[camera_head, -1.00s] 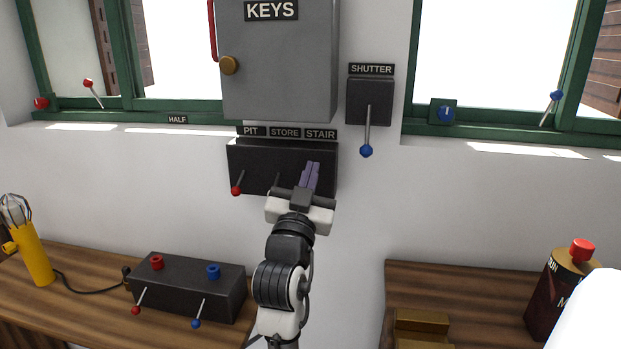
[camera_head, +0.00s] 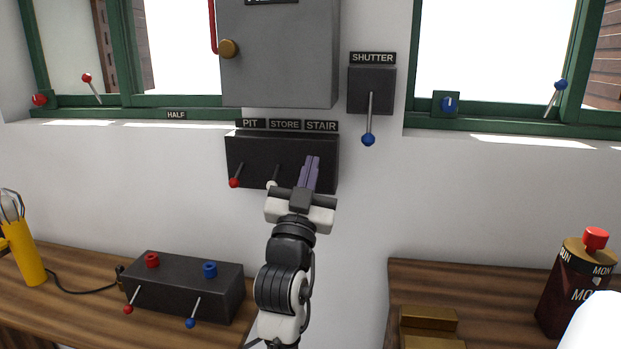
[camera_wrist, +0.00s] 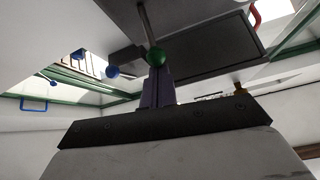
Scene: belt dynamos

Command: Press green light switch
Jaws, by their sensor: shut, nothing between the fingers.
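The green ball knob (camera_wrist: 156,57) of a lever switch shows in the wrist view, at the tips of my gripper's purple fingers (camera_wrist: 157,88). I cannot tell whether they touch. In the head view my gripper (camera_head: 311,160) is shut and empty, in front of the right part of the dark switch box (camera_head: 255,150), under the STAIR label (camera_head: 321,126). The green knob is hidden there behind my gripper. On the same box a red-knobbed lever (camera_head: 234,183) hangs under PIT and a pale knob (camera_head: 272,184) under STORE.
A grey KEYS cabinet (camera_head: 280,55) hangs just above the box. The SHUTTER lever with a blue knob (camera_head: 368,139) is to the right; its knob also shows in the wrist view (camera_wrist: 112,72). A control box (camera_head: 185,285) stands on the left bench. Bare wall lies right of my gripper.

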